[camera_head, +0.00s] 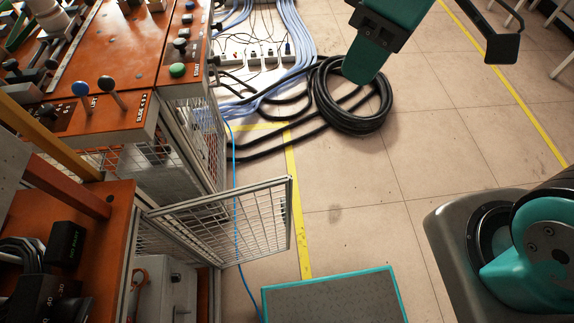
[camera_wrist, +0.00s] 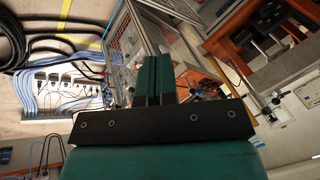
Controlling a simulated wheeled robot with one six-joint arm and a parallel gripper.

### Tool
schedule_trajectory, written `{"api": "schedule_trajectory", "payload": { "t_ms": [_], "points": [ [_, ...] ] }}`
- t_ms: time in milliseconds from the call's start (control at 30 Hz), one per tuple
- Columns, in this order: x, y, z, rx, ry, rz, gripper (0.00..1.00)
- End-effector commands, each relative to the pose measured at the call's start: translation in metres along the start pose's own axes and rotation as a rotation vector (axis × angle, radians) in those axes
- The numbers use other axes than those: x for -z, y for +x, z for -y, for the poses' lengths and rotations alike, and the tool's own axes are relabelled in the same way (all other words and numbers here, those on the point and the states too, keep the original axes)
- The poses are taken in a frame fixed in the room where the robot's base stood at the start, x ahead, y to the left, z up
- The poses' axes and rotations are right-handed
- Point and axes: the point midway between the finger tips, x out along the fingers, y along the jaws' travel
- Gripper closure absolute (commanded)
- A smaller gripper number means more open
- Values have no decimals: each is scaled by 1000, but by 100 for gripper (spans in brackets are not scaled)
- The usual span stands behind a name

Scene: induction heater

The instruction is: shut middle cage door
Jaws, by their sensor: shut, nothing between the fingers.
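The middle cage door (camera_head: 240,225) is a wire-mesh panel in a light metal frame. In the head view it stands open, swung out from the orange-topped machine over the floor. Its free edge is at the right, near the yellow floor line. My gripper (camera_wrist: 160,60) is shut and empty in the wrist view, its two green fingers side by side. Mesh caging shows beyond and left of the fingers there, but I cannot tell which panel it is. In the head view, part of my arm is at the top right, well apart from the door.
The orange control panel (camera_head: 130,50) with levers and knobs stands at the left. A coil of black hose (camera_head: 350,120) and blue cables lie on the floor behind the door. A teal-edged grey platform (camera_head: 335,298) is at the front.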

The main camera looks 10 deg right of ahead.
Motion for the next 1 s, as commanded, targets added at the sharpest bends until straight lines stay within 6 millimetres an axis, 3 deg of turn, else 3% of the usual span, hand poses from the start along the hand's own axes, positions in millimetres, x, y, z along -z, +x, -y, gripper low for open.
{"api": "schedule_trajectory", "payload": {
  "t_ms": [33, 233, 400, 500, 700, 867, 1000],
  "points": [
    [13, 27, -19, 36, -70, 33, 100],
    [62, 110, -84, 203, -435, 116, 100],
    [81, 181, -130, 334, -690, 137, 100],
    [84, 210, -146, 387, -790, 136, 100],
    [85, 235, -157, 432, -873, 130, 100],
    [79, 252, -150, 436, -876, 132, 100],
    [70, 278, -141, 436, -874, 134, 100]
  ]
}}
